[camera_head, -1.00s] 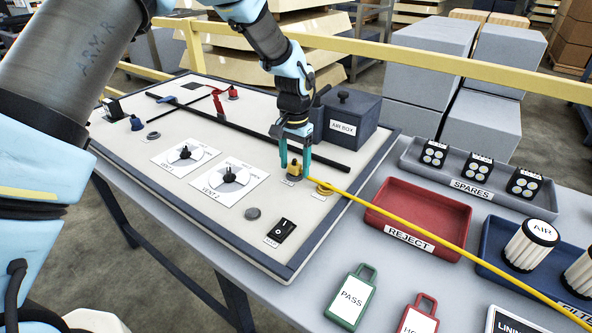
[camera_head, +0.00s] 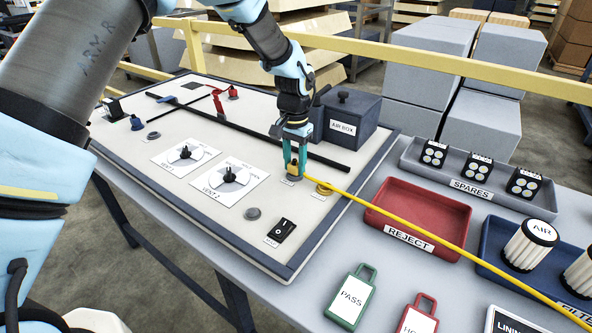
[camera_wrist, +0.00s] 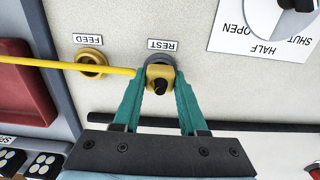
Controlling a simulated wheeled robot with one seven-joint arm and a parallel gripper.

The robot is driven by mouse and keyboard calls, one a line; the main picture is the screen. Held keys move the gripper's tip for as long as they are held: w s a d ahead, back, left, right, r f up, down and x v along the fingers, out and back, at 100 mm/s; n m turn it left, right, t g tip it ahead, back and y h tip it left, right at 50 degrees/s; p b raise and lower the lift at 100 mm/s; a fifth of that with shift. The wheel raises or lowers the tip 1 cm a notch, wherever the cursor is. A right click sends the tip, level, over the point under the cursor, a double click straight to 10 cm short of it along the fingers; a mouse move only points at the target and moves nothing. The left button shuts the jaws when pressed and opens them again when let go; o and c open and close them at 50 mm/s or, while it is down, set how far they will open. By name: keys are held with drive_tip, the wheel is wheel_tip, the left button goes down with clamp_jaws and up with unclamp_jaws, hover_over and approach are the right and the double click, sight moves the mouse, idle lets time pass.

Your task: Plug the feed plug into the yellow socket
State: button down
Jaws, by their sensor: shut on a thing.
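The yellow feed plug (camera_head: 293,168) stands at the REST-labelled grey holder (camera_head: 291,180) on the pale panel. In the wrist view the plug (camera_wrist: 160,84) has a dark centre, and the grey ring shows behind it. My gripper (camera_head: 295,166) points down and is shut on the plug; both teal fingers (camera_wrist: 160,95) press its sides. The yellow socket (camera_head: 324,188) is to the right of the plug in the head view; it also shows in the wrist view (camera_wrist: 91,62), beside the FEED label. The yellow cable (camera_head: 400,223) runs from the plug across the socket, partly covering it.
The grey air box (camera_head: 350,122) stands just behind my gripper. A black bar (camera_head: 250,131) crosses the panel. Vent dials (camera_head: 230,180) and a black switch (camera_head: 282,229) lie left and in front. A red reject tray (camera_head: 455,213) is to the right, under the cable.

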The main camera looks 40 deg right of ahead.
sight(295, 164)
drive_tip(key=shift+r, duration=0.2)
idle(0.5)
drive_tip(key=shift+r+p, duration=2.05)
drive_tip(key=shift+r, duration=0.8)
